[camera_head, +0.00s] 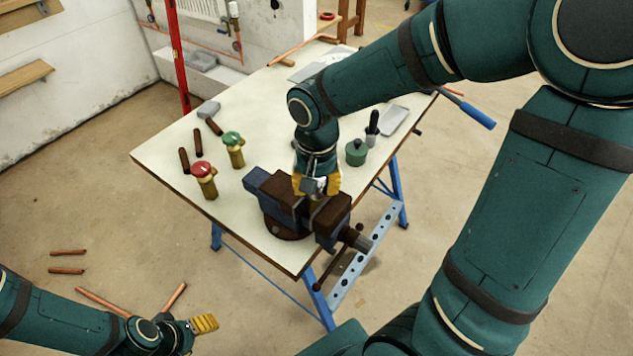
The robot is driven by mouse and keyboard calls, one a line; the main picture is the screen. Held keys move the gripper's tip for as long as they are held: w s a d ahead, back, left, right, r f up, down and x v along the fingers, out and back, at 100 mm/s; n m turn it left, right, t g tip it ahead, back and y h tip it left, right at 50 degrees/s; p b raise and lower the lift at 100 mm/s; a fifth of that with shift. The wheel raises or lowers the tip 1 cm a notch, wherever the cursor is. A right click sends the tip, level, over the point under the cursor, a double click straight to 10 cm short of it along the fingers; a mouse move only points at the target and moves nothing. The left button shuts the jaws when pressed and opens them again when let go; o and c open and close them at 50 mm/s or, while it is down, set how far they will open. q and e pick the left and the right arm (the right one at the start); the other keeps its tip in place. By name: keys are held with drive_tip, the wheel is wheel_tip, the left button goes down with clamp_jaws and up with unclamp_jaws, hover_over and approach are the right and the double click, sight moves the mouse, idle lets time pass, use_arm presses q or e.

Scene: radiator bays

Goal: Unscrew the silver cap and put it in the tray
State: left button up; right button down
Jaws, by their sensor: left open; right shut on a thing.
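My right gripper (318,190) points down over the bench vise (282,200) at the table's front corner. Its yellow fingers are shut on a small part at the vise jaws. A silver-grey patch shows between the fingers and appears to be the silver cap (313,184); the gripper hides most of it and what is below. A shallow grey tray (394,120) lies near the table's right edge, apart from the gripper. My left gripper (204,325) is open and empty, low at the lower left, away from the table.
Red-topped (204,178) and green-topped (233,148) brass valves stand left of the vise. A green pot (356,153) and a dark-handled tool (372,128) stand between vise and tray.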

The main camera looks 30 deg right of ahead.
drive_tip(key=n+p, duration=0.2)
drive_tip(key=n, duration=0.4)
drive_tip(key=shift+s, duration=0.1)
drive_tip(key=n+p, duration=0.2)
drive_tip(key=n, duration=0.3)
drive_tip(key=shift+n, duration=1.1)
use_arm(q)
drive_tip(key=r, duration=0.1)
drive_tip(key=w+r, duration=0.1)
drive_tip(key=r, duration=0.2)
drive_tip(key=shift+w+a+r, duration=0.15)
drive_tip(key=shift+w+r, duration=0.05)
drive_tip(key=shift+w, duration=0.05)
use_arm(e)
drive_tip(key=shift+f, duration=0.1)
drive_tip(key=c, duration=0.7)
unclamp_jaws()
use_arm(q)
drive_tip(key=shift+f, duration=0.1)
